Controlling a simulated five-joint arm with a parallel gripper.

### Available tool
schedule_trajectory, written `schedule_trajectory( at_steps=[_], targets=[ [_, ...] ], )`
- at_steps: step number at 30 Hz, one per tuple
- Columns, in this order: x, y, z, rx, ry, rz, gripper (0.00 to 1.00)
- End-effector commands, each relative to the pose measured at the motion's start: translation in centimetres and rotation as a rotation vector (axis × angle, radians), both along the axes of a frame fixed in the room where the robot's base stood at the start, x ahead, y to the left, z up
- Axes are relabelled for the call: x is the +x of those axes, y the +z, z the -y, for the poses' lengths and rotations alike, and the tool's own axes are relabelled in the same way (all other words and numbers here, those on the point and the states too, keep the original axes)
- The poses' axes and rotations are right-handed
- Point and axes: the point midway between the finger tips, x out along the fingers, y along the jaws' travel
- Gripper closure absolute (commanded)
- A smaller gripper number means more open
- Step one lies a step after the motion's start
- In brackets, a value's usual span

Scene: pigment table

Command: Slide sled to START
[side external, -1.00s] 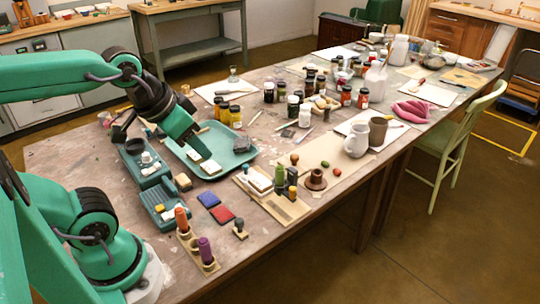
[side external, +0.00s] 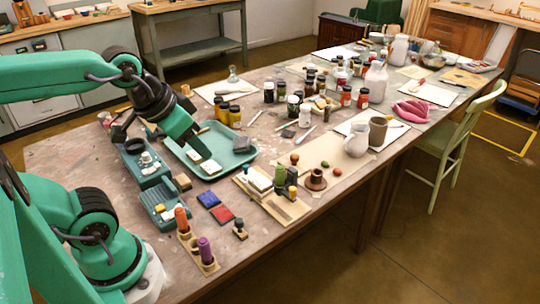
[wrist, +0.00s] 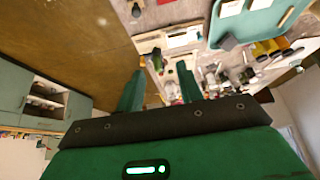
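My gripper shows in the wrist view (wrist: 161,62) with its two green fingers apart and nothing held between them. In the side view my gripper (side external: 190,138) hangs above the near left part of the teal tray, and its fingertips are hard to make out there. Two teal devices stand left of the tray: one with pale round parts (side external: 147,177) and a ridged one (side external: 159,205) nearer the camera. I cannot tell whether either is the sled. No START marking is readable in either view.
The teal tray (side external: 244,162) holds pale blocks. Blue (side external: 208,199) and red (side external: 222,214) pads lie in front. Orange and purple handles stand in a wooden rack (side external: 193,251) at the near edge. Stamps stand on a board (side external: 291,211). Jars crowd the table's middle.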

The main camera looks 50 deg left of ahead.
Motion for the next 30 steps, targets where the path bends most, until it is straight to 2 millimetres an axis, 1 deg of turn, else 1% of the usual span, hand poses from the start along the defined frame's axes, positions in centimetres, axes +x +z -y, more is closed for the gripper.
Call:
schedule_trajectory(
  at_steps=[2, 3, 8, 14, 17, 22, 30],
  targets=[
    [0.0, 0.0, 0.0, 0.0, 0.0, 0.0, 0.64],
    [0.0, 0.0, 0.0, 0.0, 0.0, 0.0, 0.61],
    [0.2, 0.0, -0.1, 0.005, -0.005, -0.005, 0.61],
    [1.5, 0.1, -0.5, 0.032, -0.043, -0.036, 0.61],
    [2.6, 0.1, -0.9, 0.055, -0.077, -0.064, 0.61],
    [5.0, -0.2, -1.8, 0.098, -0.154, -0.121, 0.61],
    [9.0, -1.6, -3.8, 0.153, -0.288, -0.213, 0.61]
  ],
)
